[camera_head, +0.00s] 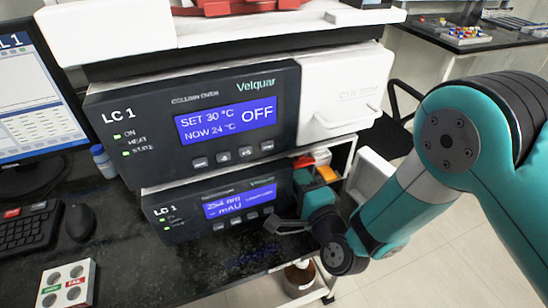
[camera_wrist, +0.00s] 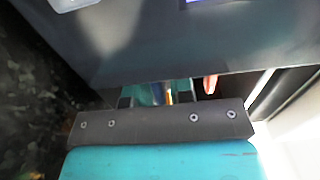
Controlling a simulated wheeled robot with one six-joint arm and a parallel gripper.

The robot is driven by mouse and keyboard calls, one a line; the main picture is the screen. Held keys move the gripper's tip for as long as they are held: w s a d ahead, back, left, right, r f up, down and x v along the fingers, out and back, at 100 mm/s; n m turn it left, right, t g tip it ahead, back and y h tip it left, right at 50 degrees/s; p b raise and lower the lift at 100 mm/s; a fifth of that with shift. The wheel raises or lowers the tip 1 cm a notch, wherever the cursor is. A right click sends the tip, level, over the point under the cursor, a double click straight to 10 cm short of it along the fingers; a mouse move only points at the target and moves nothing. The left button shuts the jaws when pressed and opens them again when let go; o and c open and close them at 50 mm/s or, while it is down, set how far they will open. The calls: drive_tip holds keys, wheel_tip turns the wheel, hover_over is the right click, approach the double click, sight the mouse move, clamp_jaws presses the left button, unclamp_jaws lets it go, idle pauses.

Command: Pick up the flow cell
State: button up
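My gripper (camera_head: 282,217) is low at the right end of the lower LC 1 unit (camera_head: 175,220), close to its front. In the wrist view, the dark fingertips (camera_wrist: 160,101) stand apart, mostly hidden by the gripper's own dark bar. A narrow teal and amber patch shows in the gap between them. I cannot tell whether it is a thing or background. I cannot make out the flow cell for certain in either view. A thin red piece (camera_wrist: 210,84) shows just right of the gap in the wrist view.
The column oven (camera_head: 235,120) reads OFF, set 30, now 24 °C, above the lower unit. A keyboard (camera_head: 30,228), mouse (camera_head: 79,222) and a block with red and green labels (camera_head: 67,284) are at left. Red and white items (camera_head: 318,158) sit behind my wrist.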

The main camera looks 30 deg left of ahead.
drive_tip(key=shift+d, duration=0.1)
clamp_jaws()
drive_tip(key=shift+r, duration=0.35)
drive_tip(key=shift+s+d+b, duration=0.3)
